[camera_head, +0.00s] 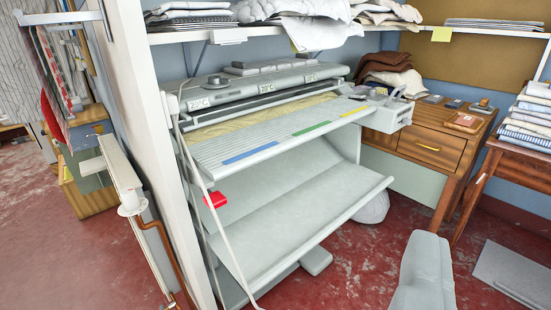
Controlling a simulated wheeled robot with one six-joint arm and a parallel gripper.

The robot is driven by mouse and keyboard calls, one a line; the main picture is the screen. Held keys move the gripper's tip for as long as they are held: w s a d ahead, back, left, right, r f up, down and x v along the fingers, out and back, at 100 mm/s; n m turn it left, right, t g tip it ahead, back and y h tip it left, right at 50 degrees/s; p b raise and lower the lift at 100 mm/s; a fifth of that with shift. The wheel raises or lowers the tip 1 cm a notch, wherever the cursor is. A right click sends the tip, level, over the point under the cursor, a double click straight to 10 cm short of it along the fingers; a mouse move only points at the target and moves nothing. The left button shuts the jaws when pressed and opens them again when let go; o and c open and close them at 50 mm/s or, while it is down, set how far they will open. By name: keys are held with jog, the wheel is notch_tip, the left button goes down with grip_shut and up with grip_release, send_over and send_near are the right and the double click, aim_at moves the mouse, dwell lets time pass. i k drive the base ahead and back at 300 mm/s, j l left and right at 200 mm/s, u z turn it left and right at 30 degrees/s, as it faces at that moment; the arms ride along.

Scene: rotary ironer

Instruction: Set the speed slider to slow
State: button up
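The rotary ironer (290,220) stands left of centre, with a light grey body, a ribbed feed board and a lower shelf. A light control unit (388,113) sits at the right end of the feed board, with small dark and light parts on top. The speed slider cannot be made out at this size, nor its setting. A light grey rounded part of mine, which looks like my gripper (425,245), rises from the bottom edge at the right. It is well in front of the ironer and apart from it. Separate fingers cannot be made out.
A shelf (255,32) with folded linen overhangs the ironer. A wooden cabinet (425,150) stands at its right, and a table (480,190) with stacked cloth is further right. A white post (150,120) borders its left side. The red floor (350,265) in front is mostly clear.

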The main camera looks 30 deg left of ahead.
aim_at(405, 122)
jog(key=i, duration=0.8)
jog(key=i+j+z, duration=0.1)
jog(key=i, duration=0.7)
jog(key=i+j, duration=0.15)
jog(key=i, duration=0.65)
